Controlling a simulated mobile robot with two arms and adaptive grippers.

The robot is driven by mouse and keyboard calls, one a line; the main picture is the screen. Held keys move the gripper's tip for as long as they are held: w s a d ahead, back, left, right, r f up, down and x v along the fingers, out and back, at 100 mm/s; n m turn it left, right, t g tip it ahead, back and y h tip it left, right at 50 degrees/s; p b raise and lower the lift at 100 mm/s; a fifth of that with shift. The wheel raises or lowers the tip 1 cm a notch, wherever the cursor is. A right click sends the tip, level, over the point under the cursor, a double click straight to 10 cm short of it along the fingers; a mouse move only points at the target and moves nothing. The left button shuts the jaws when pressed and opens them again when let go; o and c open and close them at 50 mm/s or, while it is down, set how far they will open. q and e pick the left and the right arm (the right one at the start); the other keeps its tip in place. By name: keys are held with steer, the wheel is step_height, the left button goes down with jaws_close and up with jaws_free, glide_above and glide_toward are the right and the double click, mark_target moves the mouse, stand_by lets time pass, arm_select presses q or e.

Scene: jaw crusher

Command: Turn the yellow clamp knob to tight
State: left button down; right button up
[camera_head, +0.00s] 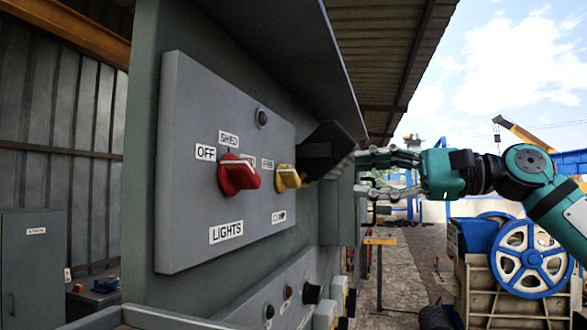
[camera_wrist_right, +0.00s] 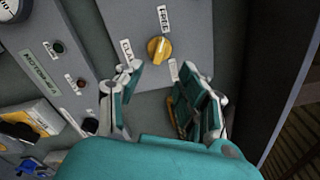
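The yellow clamp knob (camera_head: 288,178) sits on the grey control panel (camera_head: 190,110), to the right of a red knob, in the head view. In the right wrist view the yellow knob (camera_wrist_right: 158,49) lies just beyond my fingertips, roughly between them. White labels surround it; one reads FREE (camera_wrist_right: 164,18) and another, partly covered, begins CLA (camera_wrist_right: 127,50). My right gripper (camera_head: 360,174) is open and empty, to the right of the knob and apart from it. In the wrist view both fingers of the right gripper (camera_wrist_right: 157,80) are spread. My left gripper is not in view.
The red LIGHTS knob (camera_head: 238,174) stands out from the panel. A dark block (camera_head: 325,150) shows between the yellow knob and my right fingers. A lower panel (camera_head: 270,300) carries small buttons. An overhang (camera_head: 290,45) juts above the panel.

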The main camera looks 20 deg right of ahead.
mark_target(297, 176)
steer(key=p+x, duration=0.5)
steer(key=x, duration=0.6)
steer(key=shift+w+a+r, duration=0.1)
steer(key=shift+a+r, duration=0.1)
steer(key=shift+w+a+f, duration=0.15)
steer(key=shift+w+a, duration=0.1)
steer(key=shift+a, duration=0.1)
jaws_close()
